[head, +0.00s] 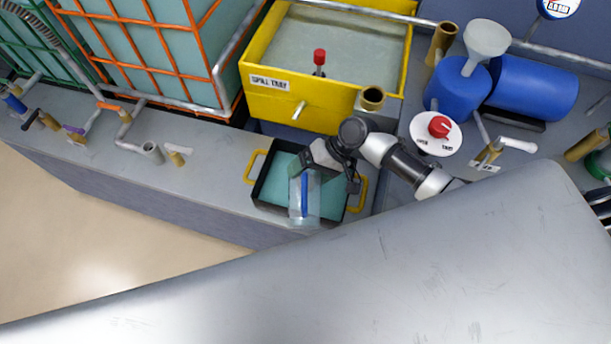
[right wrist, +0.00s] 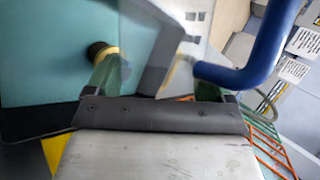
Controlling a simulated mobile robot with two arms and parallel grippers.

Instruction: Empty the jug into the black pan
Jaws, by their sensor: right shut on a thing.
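The black pan (head: 270,207) has yellow handles and sits on the grey bench, with teal liquid in it. The clear jug (head: 314,207) with its blue handle is over the pan's front right part. My right gripper (head: 308,171) is shut on the jug. In the right wrist view, the blue handle (right wrist: 262,55) and part of the clear wall show close to the fingers (right wrist: 160,92). I cannot tell how far the jug is tilted or what is left in it. My left gripper is not in view.
A yellow spill tray (head: 270,98) stands behind the pan. A blue drum (head: 458,92) with a funnel (head: 487,40) and a red knob (head: 438,126) are to the right. A caged tank (head: 160,50) and several valves are at left.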

